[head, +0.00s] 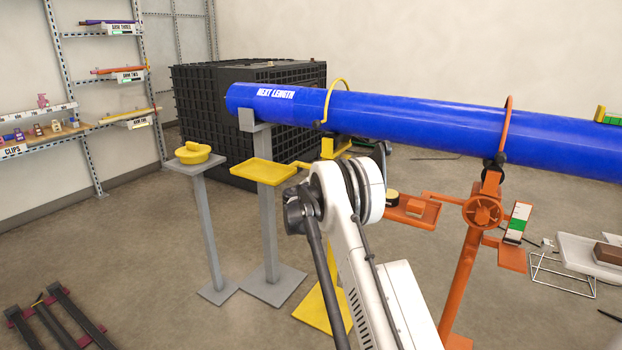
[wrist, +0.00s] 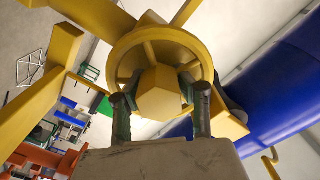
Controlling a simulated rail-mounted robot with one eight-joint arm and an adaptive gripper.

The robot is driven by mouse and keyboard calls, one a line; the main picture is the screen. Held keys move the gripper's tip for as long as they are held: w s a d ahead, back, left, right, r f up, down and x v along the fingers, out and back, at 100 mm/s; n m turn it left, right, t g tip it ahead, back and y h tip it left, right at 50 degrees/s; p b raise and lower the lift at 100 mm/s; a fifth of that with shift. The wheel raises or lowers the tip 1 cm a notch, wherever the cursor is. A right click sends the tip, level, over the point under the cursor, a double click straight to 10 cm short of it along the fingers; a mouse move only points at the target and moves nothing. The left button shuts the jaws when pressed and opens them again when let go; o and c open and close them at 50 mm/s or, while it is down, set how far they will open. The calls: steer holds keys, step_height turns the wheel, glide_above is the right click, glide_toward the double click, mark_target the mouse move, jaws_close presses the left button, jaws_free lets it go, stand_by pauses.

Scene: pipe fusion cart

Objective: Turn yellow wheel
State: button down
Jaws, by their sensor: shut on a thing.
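The yellow wheel (wrist: 157,34) fills the upper middle of the wrist view, with a rim, spokes and a blocky hub (wrist: 160,92). My gripper (wrist: 159,98) is shut on the wheel, its two dark fingers on either side of the hub. Exactly where the fingertips touch is hard to see. In the head view my white arm hides the wheel and the gripper. Parts of the yellow stand (head: 318,306) show beside the arm, below the blue pipe (head: 420,118).
An orange stand with an orange handwheel (head: 482,212) is to the right. A grey post with a yellow object (head: 193,152) and a yellow tray (head: 263,172) stand left of my arm. A black crate (head: 215,130) is behind. The floor at front left holds a dark rack (head: 55,320).

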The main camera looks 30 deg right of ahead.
stand_by(0.4)
steer(key=c, duration=1.5)
jaws_free()
steer(key=shift+a, duration=0.1)
steer(key=v, duration=1.2)
